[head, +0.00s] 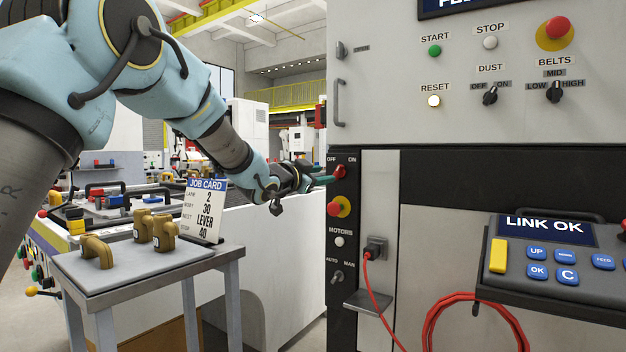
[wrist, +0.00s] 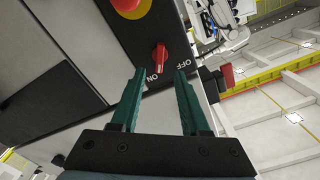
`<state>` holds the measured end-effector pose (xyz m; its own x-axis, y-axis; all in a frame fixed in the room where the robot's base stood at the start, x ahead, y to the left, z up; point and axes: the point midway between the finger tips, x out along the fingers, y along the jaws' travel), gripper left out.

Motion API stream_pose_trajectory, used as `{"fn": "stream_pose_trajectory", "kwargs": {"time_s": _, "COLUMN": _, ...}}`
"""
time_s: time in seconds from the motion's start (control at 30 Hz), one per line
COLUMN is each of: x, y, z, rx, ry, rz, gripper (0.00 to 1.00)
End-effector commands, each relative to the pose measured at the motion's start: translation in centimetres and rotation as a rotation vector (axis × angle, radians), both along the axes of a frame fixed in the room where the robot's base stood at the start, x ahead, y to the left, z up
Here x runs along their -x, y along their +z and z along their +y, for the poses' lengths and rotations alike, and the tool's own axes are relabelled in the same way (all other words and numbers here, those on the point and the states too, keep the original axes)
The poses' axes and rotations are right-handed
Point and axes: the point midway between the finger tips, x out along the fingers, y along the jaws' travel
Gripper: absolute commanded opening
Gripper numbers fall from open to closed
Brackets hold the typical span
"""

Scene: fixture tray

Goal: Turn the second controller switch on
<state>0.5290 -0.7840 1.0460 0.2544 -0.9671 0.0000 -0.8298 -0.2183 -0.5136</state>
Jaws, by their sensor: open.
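A red rotary switch (wrist: 160,57) with OFF and ON lettering sits on a black panel strip. No contact with the knob is visible. My gripper also shows in the head view (head: 325,180) from the side, close to the panel.
A red-and-yellow stop button (head: 340,207) sits just below the switch. Lower on the strip are a MOTORS button (head: 340,241) and an AUTO/MAN switch (head: 338,278). A red cable (head: 377,295) hangs from a plug. A small table (head: 130,275) holds brass fittings and a job card.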

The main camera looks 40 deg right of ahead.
Motion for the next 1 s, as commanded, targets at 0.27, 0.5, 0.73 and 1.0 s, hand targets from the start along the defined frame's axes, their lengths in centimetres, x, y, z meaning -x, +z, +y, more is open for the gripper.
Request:
{"fn": "stream_pose_trajectory", "kwargs": {"time_s": 0.27, "x": 1.0, "y": -0.1, "z": 3.8, "rx": -0.001, "ry": 0.001, "rz": 0.000, "gripper": 0.46}}
{"fn": "stream_pose_trajectory", "kwargs": {"time_s": 0.5, "x": 1.2, "y": 0.0, "z": 4.3, "rx": 0.000, "ry": -0.001, "rz": 0.000, "gripper": 0.46}}
{"fn": "stream_pose_trajectory", "kwargs": {"time_s": 0.73, "x": 1.2, "y": 0.0, "z": 4.3, "rx": 0.000, "ry": -0.001, "rz": 0.000, "gripper": 0.46}}
{"fn": "stream_pose_trajectory", "kwargs": {"time_s": 1.0, "x": 1.2, "y": 0.0, "z": 4.3, "rx": 0.000, "ry": -0.001, "rz": 0.000, "gripper": 0.46}}
